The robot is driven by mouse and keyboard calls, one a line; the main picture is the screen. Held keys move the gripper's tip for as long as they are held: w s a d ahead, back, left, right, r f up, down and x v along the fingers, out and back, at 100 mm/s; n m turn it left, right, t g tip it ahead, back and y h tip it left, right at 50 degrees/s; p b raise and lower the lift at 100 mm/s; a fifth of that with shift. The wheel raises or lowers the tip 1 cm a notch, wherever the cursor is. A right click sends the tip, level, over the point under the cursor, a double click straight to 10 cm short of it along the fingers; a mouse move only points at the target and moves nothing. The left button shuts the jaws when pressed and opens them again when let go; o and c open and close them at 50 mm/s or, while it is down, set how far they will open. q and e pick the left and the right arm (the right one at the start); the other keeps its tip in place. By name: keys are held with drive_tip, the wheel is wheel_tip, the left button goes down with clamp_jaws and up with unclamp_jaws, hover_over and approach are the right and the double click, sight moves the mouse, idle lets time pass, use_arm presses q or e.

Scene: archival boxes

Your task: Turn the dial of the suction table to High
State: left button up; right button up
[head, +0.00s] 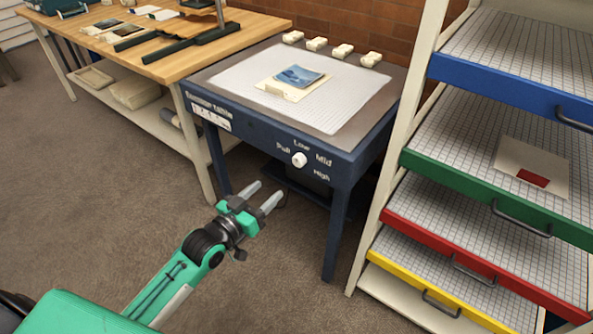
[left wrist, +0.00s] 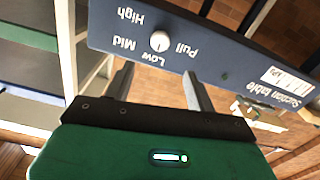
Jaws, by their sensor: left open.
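The suction table (head: 262,140) is a dark blue table with a pale gridded top. Its white round dial (head: 299,159) is on the front panel, among the labels Pull, Low, Mid and High. The dial also shows in the left wrist view (left wrist: 159,41), where the labels appear upside down. I cannot tell for sure which label its mark points at. My left gripper (head: 264,194) is open and empty, in front of and below the panel. In the left wrist view its fingers (left wrist: 158,62) stand either side of the dial's line, apart from it. My right gripper is not in view.
A picture on a cream sheet (head: 292,83) lies on the tabletop, with several small white blocks (head: 317,44) behind. A rack with coloured drawers (head: 480,185) stands close on the right. A wooden workbench (head: 190,45) stands at the left. Carpet in front is clear.

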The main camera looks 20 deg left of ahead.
sight(297, 163)
use_arm(q)
drive_tip(key=b+x, duration=0.1)
drive_tip(key=x, duration=1.2)
drive_tip(key=shift+f, duration=0.1)
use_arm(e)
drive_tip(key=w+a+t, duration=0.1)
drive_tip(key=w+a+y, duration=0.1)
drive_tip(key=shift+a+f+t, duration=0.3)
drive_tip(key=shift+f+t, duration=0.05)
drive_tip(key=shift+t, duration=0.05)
use_arm(q)
drive_tip(key=shift+s+a, duration=0.1)
drive_tip(key=shift+c, duration=0.3)
drive_tip(key=c, duration=0.9)
